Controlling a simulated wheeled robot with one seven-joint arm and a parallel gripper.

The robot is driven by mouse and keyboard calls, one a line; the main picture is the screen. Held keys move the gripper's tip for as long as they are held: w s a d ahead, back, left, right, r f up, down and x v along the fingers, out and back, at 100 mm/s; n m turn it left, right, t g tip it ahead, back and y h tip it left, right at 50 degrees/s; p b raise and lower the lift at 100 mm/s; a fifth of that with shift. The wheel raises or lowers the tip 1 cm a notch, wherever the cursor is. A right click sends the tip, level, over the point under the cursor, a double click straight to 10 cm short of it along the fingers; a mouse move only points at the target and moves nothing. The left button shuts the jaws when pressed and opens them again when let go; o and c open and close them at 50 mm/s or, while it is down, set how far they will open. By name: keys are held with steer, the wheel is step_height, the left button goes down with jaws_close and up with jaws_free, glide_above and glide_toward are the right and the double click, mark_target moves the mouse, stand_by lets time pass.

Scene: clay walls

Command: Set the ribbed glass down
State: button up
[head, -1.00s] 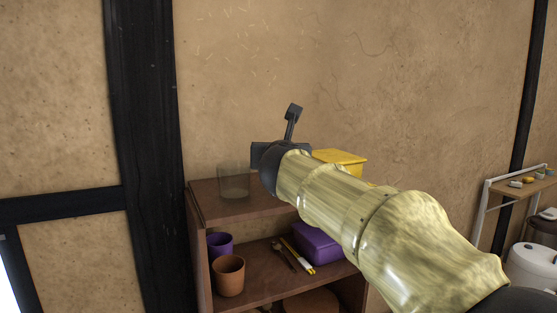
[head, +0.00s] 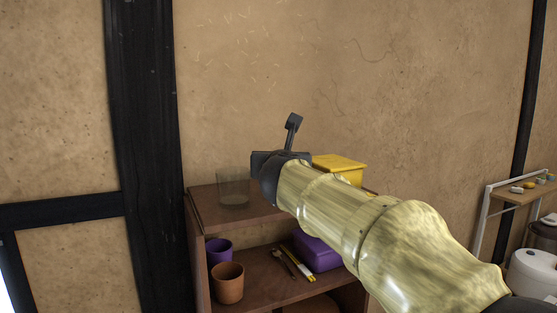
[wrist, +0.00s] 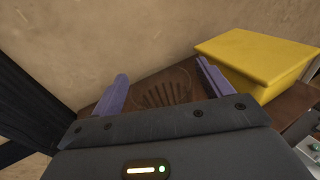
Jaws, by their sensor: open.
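The ribbed glass (head: 233,188) is clear and stands upright on the top board of a brown shelf unit (head: 205,214), near its left end. In the wrist view, a fan of dark ribs marks the glass (wrist: 166,94) between my two purple fingers. My gripper (wrist: 162,69) is open, with one finger on each side of the glass. I see a gap beside the ribs, but cannot tell whether either finger touches the glass. In the head view, the dark gripper body hides part of the board to the right of the glass.
A yellow box (head: 341,167) stands on the same board, close to my right finger; it also shows in the wrist view (wrist: 250,58). A lower shelf holds a purple cup (head: 218,251), a terracotta cup (head: 228,284) and a purple box (head: 317,252). The clay wall is close behind.

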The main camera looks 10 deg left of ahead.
steer(key=b+v, duration=0.3)
steer(key=v, duration=0.9)
steer(key=shift+b, duration=0.35)
steer(key=shift+s, duration=0.1)
